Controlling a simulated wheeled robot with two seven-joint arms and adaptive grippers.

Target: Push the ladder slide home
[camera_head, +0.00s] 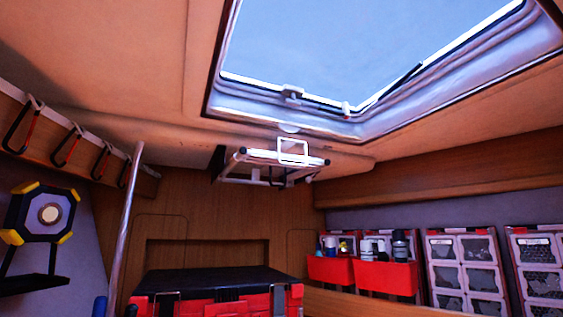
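A white-railed folded frame, which looks like the ladder slide (272,157), hangs under the ceiling just below the roof hatch. It has dark end caps, and a small white rectangular loop (292,151) stands up on its near side. A dark bracket shows at its left end. I cannot tell how far the slide is in or out. Neither of my grippers is in view.
The open roof hatch (340,119) is above. A metal pole (125,220) stands at left, near hanging carabiners (67,145) and a yellow-cornered lamp (49,213). A black-topped red case (215,280) is below. Red bins (385,277) and pouch panels (466,272) line the right wall.

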